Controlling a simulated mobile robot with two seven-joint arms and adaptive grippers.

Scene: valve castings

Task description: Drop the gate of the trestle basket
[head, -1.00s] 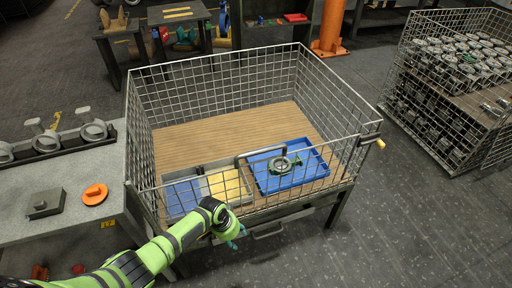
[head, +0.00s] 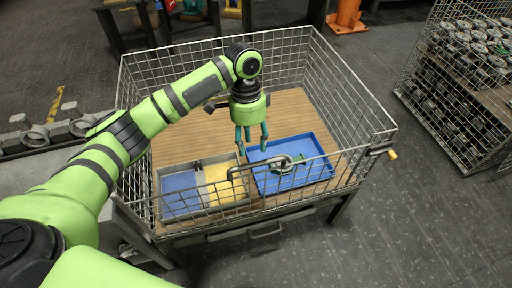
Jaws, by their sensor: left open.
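The trestle basket (head: 322,75) is a grey wire-mesh cage with a wooden floor, standing on legs. Its front mesh gate (head: 300,195) is upright, with a grey loop handle (head: 240,168) at its top middle. A latch with a yellow knob (head: 391,154) is at the front right corner. My left gripper (head: 252,151) is open and empty, pointing down with its fingers apart. It appears over the basket, behind the gate's handle in the picture, not visibly touching anything. My right gripper is not in view.
In the basket are a blue tray (head: 322,172) with a green-and-grey casting (head: 284,163) and a grey divided tray with blue and yellow compartments (head: 218,183). Another mesh basket full of castings (head: 450,110) stands right. An orange post (head: 347,18) is behind.

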